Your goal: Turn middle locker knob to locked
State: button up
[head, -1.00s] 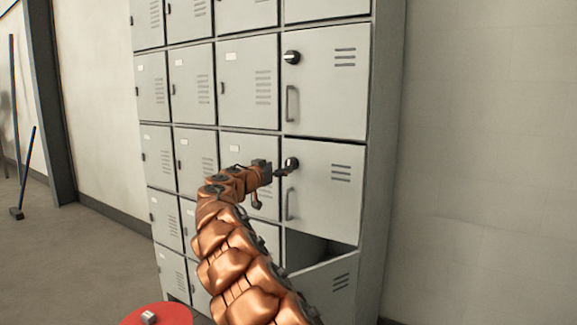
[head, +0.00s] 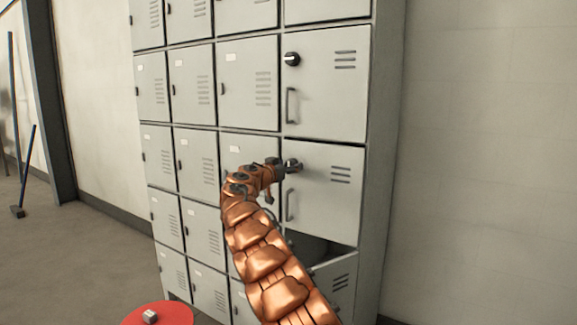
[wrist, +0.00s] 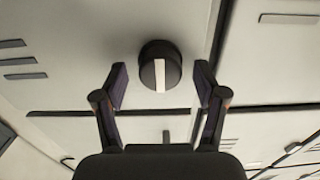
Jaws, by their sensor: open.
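The middle locker door (head: 335,205) is grey and looks closed, with slots and an upright handle (head: 290,204). Its black round knob (wrist: 160,67) shows in the wrist view with a white bar that stands nearly upright in that picture. In the head view my gripper largely hides this knob. My gripper (head: 288,167) is at the knob's height, close to the door's left edge. In the wrist view my gripper (wrist: 161,83) is open, one finger on each side of the knob, with visible gaps. Whether the fingertips reach around the knob's depth I cannot tell.
The upper locker (head: 335,90) has a similar black knob (head: 291,59) with a white bar and a handle. Below the middle door is a dark opening above a lower grey door (head: 335,287). A red round top (head: 165,314) with a small grey block (head: 150,316) stands at the lower left.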

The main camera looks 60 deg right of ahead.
dwell(0.3)
jog(key=c, duration=1.1)
